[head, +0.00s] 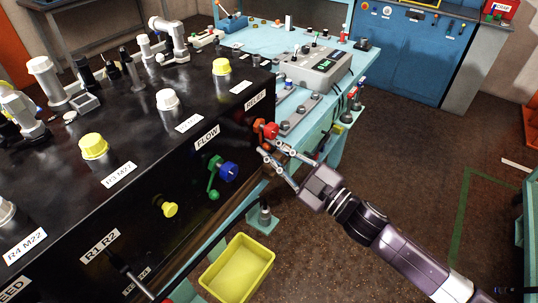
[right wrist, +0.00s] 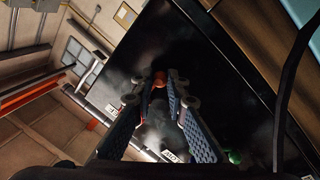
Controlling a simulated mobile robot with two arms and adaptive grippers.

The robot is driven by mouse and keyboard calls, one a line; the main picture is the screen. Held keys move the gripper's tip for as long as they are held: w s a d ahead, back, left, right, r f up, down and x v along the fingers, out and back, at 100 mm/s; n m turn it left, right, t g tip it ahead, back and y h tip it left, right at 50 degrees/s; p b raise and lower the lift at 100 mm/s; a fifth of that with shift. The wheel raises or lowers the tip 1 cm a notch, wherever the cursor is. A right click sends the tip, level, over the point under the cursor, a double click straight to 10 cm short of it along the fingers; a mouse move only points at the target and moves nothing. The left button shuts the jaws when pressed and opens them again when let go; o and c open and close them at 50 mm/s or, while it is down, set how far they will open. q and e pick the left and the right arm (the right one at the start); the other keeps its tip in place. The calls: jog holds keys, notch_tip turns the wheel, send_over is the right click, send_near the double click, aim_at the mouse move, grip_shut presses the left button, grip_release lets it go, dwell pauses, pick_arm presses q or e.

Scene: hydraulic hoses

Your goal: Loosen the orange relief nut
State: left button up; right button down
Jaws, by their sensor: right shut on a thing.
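The orange relief nut (head: 270,130) sits on the front face of the black hydraulic block, under the RELIEF label (head: 255,101). My right gripper (head: 265,143) reaches in from the lower right with its fingertips at the nut. In the right wrist view the orange nut (right wrist: 160,77) shows between the two fingertips, and the gripper is shut on it. The fingers partly hide the nut in the head view. My left gripper is not in view.
The black block (head: 150,185) also carries a blue knob (head: 229,171), a green lever (head: 213,188) and yellow caps. A yellow bin (head: 239,270) is below. A teal bench with a grey control box (head: 318,70) stands behind. The floor at right is clear.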

jog(key=shift+w+d+n, duration=0.15)
jog(key=shift+w+n, duration=0.05)
jog(key=shift+n, duration=0.3)
jog(key=c, duration=1.9)
grip_release()
jog(key=v, duration=1.2)
jog(key=shift+f, duration=0.15)
